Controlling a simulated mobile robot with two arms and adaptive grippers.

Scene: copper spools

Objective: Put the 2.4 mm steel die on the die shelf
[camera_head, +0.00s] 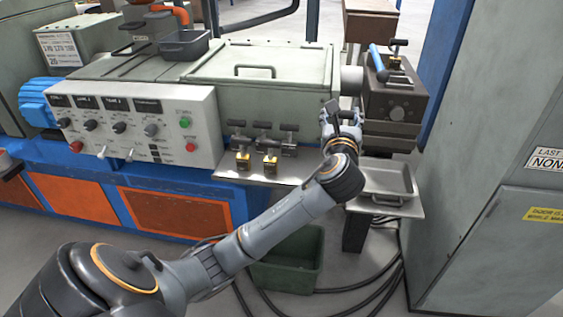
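The die shelf (226,169) is a thin pale ledge on the machine's front. Two brass-coloured dies with dark T-shaped handles stand near its front edge, a left one (243,160) and a right one (270,165). Darker T-handled pieces (288,143) stand behind them. No size marking is readable, so I cannot tell which piece is the 2.4 mm steel die. My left gripper (334,110) is beyond the shelf's right end, beside the dark die head. A dark shape shows at its fingertips; I cannot tell whether it is held. My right gripper is out of view.
The dark die head (392,105) carries another brass-coloured piece (394,62) and a blue-handled tool (378,62). A metal tray (388,181) sits below it. A green bin (290,262) and cables lie on the floor. A grey cabinet (495,140) closes off the right.

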